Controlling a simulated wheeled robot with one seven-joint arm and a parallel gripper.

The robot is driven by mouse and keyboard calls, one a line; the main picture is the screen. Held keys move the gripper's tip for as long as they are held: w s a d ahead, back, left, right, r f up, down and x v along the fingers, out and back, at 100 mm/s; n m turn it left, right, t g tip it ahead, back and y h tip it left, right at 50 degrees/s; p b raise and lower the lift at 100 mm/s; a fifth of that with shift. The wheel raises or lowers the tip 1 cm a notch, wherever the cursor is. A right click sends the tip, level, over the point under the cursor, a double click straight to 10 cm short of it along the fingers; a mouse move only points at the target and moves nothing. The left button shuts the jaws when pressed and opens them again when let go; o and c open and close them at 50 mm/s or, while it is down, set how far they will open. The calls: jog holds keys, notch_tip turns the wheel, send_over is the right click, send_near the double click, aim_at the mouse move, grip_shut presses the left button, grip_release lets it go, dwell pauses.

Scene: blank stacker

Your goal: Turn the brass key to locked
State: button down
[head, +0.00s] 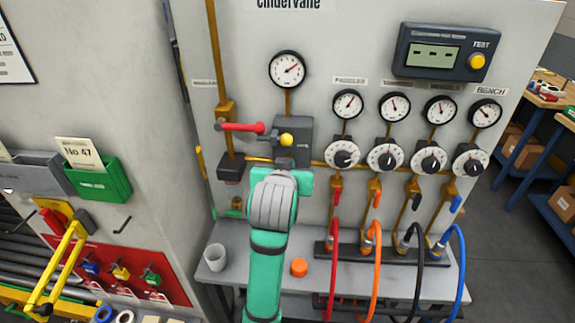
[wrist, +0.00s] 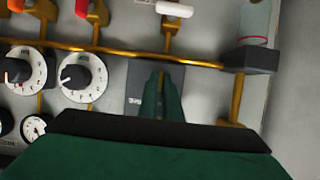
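I cannot make out the brass key in either view. A grey box (head: 305,130) with a round yellow knob (head: 286,139) is on the wall panel. My gripper (head: 293,180) is right below and in front of it in the head view, hiding the box's lower part. In the wrist view, the two green fingers of my gripper (wrist: 162,85) stand close together before a grey plate (wrist: 135,82) that bears a small label. A thin gap shows near their tips. Whether they hold the key is hidden.
A red lever (head: 242,127) sticks out left of the box. Several white dials (head: 342,155) and gauges line the panel to the right. Coloured hoses (head: 376,265) hang below.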

jog(key=c, duration=2)
grip_release()
jog(key=v, duration=1.1)
jog(key=shift+f, duration=0.1)
